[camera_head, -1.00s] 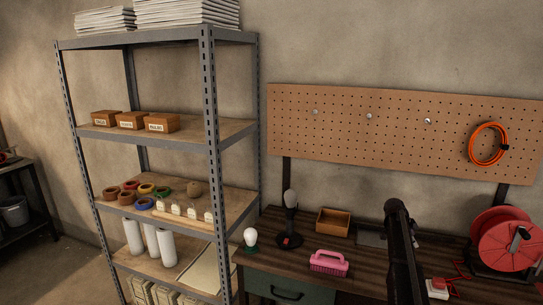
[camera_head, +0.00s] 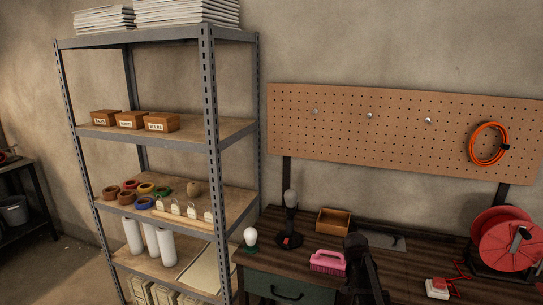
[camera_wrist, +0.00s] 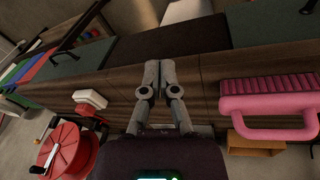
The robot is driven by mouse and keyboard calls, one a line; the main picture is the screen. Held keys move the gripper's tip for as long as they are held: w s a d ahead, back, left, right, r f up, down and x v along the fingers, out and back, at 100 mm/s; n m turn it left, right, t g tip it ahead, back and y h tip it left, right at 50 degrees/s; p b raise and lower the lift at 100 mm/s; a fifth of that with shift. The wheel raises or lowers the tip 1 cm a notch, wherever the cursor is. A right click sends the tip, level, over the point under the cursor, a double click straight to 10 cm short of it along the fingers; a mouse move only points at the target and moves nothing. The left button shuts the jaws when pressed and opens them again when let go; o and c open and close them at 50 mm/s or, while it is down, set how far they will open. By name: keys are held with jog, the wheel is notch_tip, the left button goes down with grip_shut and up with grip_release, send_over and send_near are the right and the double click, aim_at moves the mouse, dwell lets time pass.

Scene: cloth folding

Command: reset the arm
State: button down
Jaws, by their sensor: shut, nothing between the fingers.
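My gripper (camera_wrist: 159,76) shows in the wrist view with its two grey fingers together and nothing between them. It is over the dark wooden workbench (camera_wrist: 205,75), left of a pink brush (camera_wrist: 268,106). In the head view my dark arm stands over the bench (camera_head: 410,268), just right of the pink brush (camera_head: 328,261). The fingertips cannot be made out in the head view.
A red cable reel (camera_head: 508,240) and a white-and-red socket block (camera_head: 438,288) are at the right of the bench. A wooden tray (camera_head: 333,221), a dark stand (camera_head: 290,222) and a light bulb (camera_head: 250,237) are at the left. A metal shelf (camera_head: 214,150) stands further left.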

jog(key=s+a+n+y, duration=0.2)
jog(key=s+a+n, duration=0.5)
jog(key=s+a, duration=0.5)
jog(key=shift+s+f+y, duration=0.25)
jog(key=shift+s+y, duration=0.05)
jog(key=shift+s, duration=0.85)
